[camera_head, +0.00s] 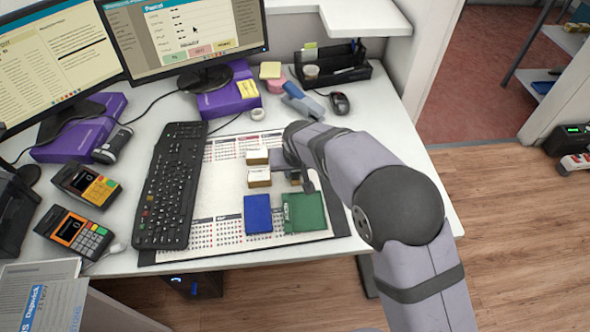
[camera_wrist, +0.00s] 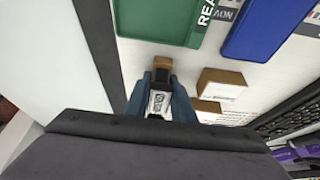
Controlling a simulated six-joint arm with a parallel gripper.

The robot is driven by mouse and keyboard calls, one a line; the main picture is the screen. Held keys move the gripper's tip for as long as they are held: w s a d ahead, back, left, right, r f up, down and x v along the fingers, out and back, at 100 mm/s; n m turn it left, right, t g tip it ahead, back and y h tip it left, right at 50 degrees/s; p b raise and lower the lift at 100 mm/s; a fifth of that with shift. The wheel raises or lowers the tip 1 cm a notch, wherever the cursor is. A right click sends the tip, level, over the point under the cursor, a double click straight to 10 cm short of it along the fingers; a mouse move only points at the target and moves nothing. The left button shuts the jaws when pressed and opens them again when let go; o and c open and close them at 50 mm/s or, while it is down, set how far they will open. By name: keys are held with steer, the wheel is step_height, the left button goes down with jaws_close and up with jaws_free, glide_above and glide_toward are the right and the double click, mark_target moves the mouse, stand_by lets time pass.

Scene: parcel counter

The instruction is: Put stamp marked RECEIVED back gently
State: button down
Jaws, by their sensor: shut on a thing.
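My gripper (camera_wrist: 161,92) has its two blue-grey fingers closed on a small stamp (camera_wrist: 161,64) with a brown wooden block. Its marking is not readable, and I cannot tell whether it touches the mat. In the head view my gripper (camera_head: 301,178) is just right of two other wooden-sided, white-topped blocks (camera_head: 259,179), (camera_head: 256,157), on the calendar desk mat (camera_head: 219,186). In the wrist view these blocks stand right of the fingers (camera_wrist: 222,88), (camera_wrist: 206,106). A green flat case (camera_head: 303,212) and a blue one (camera_head: 258,213) lie near the mat's front edge.
A black keyboard (camera_head: 170,185) lies left of the mat. Card terminals (camera_head: 80,237) are further left. The desk's right strip is clear.

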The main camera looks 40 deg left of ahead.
steer(key=c, duration=1.4)
jaws_free()
steer(key=shift+c, duration=0.2)
steer(key=shift+r, duration=0.1)
steer(key=v, duration=0.7)
steer(key=shift+b, duration=0.35)
steer(key=shift+d, duration=0.1)
